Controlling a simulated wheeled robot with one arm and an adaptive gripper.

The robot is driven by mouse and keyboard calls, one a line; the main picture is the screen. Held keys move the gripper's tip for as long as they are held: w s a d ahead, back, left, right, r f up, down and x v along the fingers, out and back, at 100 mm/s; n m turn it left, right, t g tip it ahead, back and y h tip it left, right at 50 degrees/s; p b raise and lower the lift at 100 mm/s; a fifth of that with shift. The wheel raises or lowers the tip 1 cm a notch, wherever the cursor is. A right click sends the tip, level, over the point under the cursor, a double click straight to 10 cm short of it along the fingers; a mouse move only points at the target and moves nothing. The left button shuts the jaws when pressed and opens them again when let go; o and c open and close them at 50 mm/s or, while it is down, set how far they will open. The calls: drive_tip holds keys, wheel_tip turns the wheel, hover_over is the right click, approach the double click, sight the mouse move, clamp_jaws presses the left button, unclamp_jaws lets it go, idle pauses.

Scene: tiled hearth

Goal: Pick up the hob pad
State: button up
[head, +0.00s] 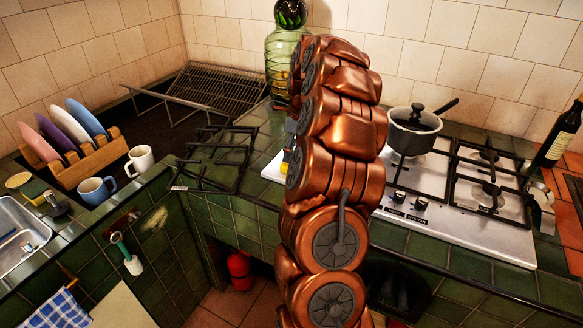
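A black metal grate (220,158) lies flat on the green tiled counter, left of my copper arm. It looks like a loose hob pan support and may be the hob pad; I cannot tell for sure. Similar black grates sit on the white gas hob (465,232) at the right. My arm rises through the middle of the view and bends away at the top. My gripper is hidden behind my own arm links, so its fingers do not show. Nothing visible touches the loose grate.
A lidded pot (413,135) stands on the hob. A green glass bottle (285,55) stands behind my arm. A wire rack (205,90), a wooden plate rack (85,165), a white mug (140,160) and a blue mug (97,190) are at left. A white board (272,170) is partly hidden.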

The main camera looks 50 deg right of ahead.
drive_tip(key=shift+a+f+p, duration=0.15)
drive_tip(key=shift+f+p, duration=0.2)
drive_tip(key=shift+f, duration=0.85)
drive_tip(key=shift+a+f+p, duration=0.15)
drive_tip(key=shift+f+p, duration=0.2)
drive_tip(key=shift+f, duration=0.85)
drive_tip(key=c, duration=1)
drive_tip(key=shift+c, duration=0.2)
drive_tip(key=shift+r+b, duration=0.6)
drive_tip(key=shift+r, duration=1.15)
drive_tip(key=s+a+b, duration=0.1)
drive_tip(key=s+a, duration=0.3)
drive_tip(key=a, duration=0.2)
drive_tip(key=s+a+r+b, duration=0.1)
drive_tip(key=s+a+b, duration=0.1)
drive_tip(key=s+a, duration=0.2)
drive_tip(key=a, duration=0.3)
drive_tip(key=shift+s+a+r, duration=0.15)
drive_tip(key=shift+a+r, duration=0.1)
drive_tip(key=shift+a, duration=0.05)
